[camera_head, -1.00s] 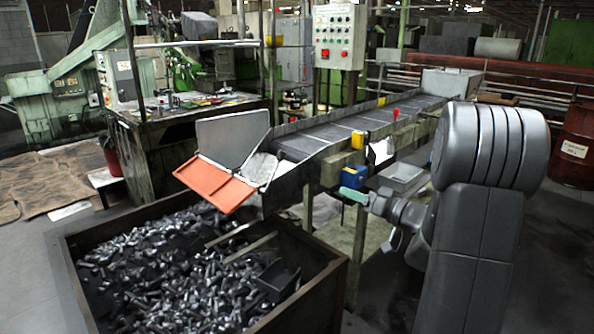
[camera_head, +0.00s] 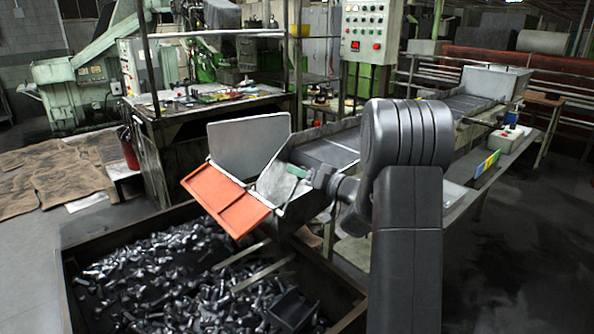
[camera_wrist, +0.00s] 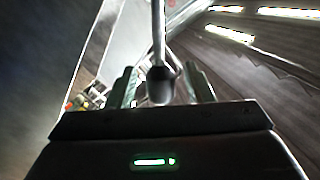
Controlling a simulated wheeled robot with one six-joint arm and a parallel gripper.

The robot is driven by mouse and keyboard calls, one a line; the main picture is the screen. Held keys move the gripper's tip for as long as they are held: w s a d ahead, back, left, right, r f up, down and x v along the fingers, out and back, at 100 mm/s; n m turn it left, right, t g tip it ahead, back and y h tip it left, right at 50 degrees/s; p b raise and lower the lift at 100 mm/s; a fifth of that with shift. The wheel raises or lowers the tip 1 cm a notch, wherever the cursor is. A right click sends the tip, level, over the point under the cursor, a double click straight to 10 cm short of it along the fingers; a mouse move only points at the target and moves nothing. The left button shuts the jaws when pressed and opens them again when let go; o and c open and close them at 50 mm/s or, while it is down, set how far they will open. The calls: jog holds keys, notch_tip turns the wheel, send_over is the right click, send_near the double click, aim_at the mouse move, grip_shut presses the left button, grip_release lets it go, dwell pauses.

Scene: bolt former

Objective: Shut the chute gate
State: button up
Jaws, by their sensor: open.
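An orange flap (camera_head: 225,199) slopes down from the mouth of the chute (camera_head: 283,188) over the bolt crate. A flat grey plate (camera_head: 247,143) stands up along the chute's far left side; I cannot tell which of these is the gate. My gripper (camera_head: 297,171) is at the chute mouth, right of the plate, with green fingertips. In the wrist view my gripper (camera_wrist: 160,88) is open, its fingers apart on both sides of a thin bar with a rounded end (camera_wrist: 159,84). I cannot tell whether they touch it. My arm hides part of the conveyor.
A crate (camera_head: 345,297) of loose bolts (camera_head: 190,280) stands below the flap. The conveyor (camera_head: 330,150) runs back to the right. A workbench (camera_head: 205,108) stands behind on the left, and a control panel (camera_head: 372,32) behind the conveyor. Floor at right is clear.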

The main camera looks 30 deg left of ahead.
jog(key=shift+w+a, duration=0.1)
jog(key=shift+a, duration=0.75)
jog(key=shift+c, duration=0.5)
grip_shut()
